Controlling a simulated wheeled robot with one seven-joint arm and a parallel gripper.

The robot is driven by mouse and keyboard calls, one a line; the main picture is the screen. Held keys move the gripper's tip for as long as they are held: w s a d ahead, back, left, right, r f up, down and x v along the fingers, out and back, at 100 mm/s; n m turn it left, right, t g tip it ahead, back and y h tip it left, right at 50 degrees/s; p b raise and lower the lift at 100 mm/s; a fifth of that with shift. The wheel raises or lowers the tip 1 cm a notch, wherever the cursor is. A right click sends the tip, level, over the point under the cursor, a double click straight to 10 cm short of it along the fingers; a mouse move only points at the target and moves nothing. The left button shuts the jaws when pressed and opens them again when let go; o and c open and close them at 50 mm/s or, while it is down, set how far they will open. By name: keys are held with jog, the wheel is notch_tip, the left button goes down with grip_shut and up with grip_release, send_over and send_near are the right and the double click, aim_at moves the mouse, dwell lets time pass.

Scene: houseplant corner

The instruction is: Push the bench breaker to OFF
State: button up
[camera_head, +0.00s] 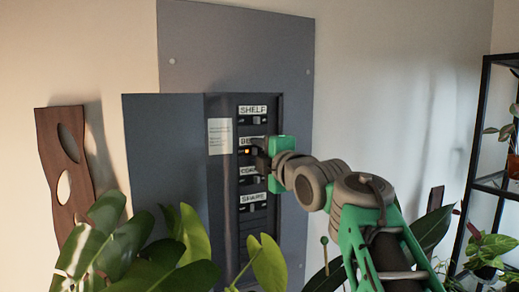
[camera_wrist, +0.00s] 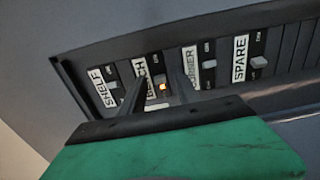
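The bench breaker, with a small orange glow (camera_head: 247,152), is in the second row of the panel in the head view, its label partly covered by my gripper (camera_head: 260,153). In the wrist view its glowing part (camera_wrist: 163,87) shows between the two dark fingers of my gripper (camera_wrist: 158,75). The label there (camera_wrist: 151,82) is partly hidden by a finger. The fingers are apart, very near the breaker. I cannot tell whether either touches it, nor which way its lever is set.
The shelf breaker (camera_wrist: 112,85) is on one side, the corner breaker (camera_wrist: 209,63) and spare breaker (camera_wrist: 259,62) on the other. The grey panel door (camera_head: 165,150) stands open at left. Leafy plants (camera_head: 130,245) crowd below, and a black shelf rack (camera_head: 478,150) stands right.

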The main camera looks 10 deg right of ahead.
grip_shut()
dwell(0.3)
dwell(0.3)
